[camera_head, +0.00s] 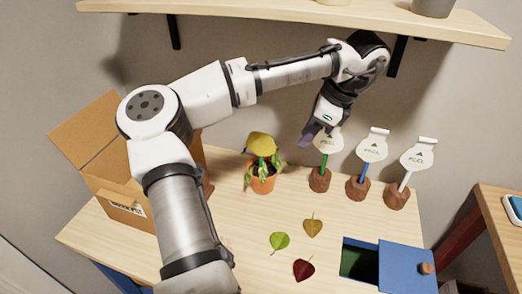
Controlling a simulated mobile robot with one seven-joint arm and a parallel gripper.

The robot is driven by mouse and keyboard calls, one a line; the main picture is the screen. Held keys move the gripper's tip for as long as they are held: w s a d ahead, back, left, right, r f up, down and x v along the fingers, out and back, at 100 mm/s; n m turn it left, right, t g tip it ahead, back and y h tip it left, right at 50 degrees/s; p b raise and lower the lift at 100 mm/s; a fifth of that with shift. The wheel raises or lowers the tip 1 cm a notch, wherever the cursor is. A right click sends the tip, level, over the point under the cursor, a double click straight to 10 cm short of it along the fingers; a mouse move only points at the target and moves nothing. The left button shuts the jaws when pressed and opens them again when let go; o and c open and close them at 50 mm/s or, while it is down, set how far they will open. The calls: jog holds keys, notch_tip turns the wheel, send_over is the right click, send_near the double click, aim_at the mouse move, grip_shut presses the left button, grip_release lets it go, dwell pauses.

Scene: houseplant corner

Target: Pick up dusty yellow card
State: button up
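A dusty yellow, leaf-shaped card (313,227) lies flat on the wooden table (215,170), right of the middle. A green leaf-shaped card (279,241) and a dark red one (303,269) lie close by. My gripper (312,138) is above the back of the table, at the left white tag marker, well behind and above the yellow card and apart from it. Something purple shows at its tip; I cannot tell whether it is a fingertip or a held thing. The finger opening is hidden.
A potted plant (262,180) with a yellow top stands at mid-table. Several white tags on brown bases, including one (361,187), stand at the back right. A blue box (408,266) with a dark opening is front right. A cardboard box (112,195) is left; a shelf (290,8) hangs above.

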jog(key=p, duration=0.1)
send_near(258, 138)
jog(key=x, duration=0.4)
jog(key=shift+d+f, duration=0.3)
jog(key=shift+f, duration=0.2)
jog(key=x, duration=0.2)
jog(key=a+p+x, duration=0.1)
jog(key=x, duration=0.1)
jog(key=shift+w, duration=0.15)
jog(key=shift+a+f, duration=0.15)
jog(key=shift+f, duration=0.35)
grip_shut()
